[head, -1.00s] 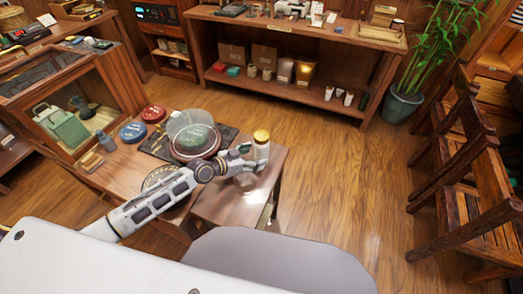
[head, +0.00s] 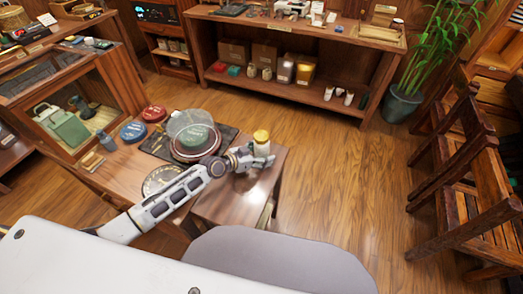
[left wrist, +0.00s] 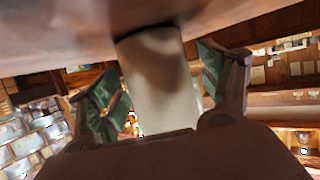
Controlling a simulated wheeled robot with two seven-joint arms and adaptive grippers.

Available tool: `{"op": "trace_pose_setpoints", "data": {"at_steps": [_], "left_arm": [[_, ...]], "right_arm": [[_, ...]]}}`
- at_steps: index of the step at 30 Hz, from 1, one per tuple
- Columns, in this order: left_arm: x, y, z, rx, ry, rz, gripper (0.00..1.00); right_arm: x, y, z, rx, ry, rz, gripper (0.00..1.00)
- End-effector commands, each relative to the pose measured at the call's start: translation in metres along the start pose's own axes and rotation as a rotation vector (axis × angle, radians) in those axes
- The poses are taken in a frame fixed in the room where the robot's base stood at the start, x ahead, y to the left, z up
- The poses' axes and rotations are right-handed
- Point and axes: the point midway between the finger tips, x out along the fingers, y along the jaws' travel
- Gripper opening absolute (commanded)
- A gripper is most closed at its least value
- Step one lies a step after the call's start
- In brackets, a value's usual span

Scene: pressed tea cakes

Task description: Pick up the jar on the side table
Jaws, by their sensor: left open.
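The jar (head: 261,139) is pale with a yellow lid and stands on the wooden side table (head: 235,203). My left gripper (head: 255,158) is low beside the jar in the head view, with its fingers reaching around it. In the left wrist view, the pale jar body (left wrist: 157,80) stands between the two spread green-padded fingers of the left gripper (left wrist: 160,95). Gaps show between the pads and the jar, so the gripper is open. The lower part of the jar is partly hidden by the gripper in the head view. My right gripper is not in view.
A scale-like round dish with a clear disc (head: 192,134) sits on a dark mat just left of the jar. Red and blue tins (head: 133,131) stand further left. A grey rounded seat (head: 275,262) is in front of the table. Open floor lies to the right.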

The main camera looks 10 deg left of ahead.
Motion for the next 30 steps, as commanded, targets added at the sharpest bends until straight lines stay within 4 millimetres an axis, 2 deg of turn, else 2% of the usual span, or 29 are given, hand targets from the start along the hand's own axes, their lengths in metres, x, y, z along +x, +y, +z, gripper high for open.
{"op": "trace_pose_setpoints", "data": {"at_steps": [4,11,17,30], "left_arm": [[0.0,0.0,0.0,0.0,0.0,0.0,0.76],[0.0,0.0,0.0,0.0,0.0,0.0,0.46],[0.0,0.0,0.0,0.0,0.0,0.0,0.21],[-0.003,0.0,-0.009,0.001,0.004,0.0,0.2]], "right_arm": [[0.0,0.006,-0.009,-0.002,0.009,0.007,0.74],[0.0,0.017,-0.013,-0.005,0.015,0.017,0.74],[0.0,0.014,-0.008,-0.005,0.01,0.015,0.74],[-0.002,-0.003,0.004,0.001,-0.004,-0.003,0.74]]}}
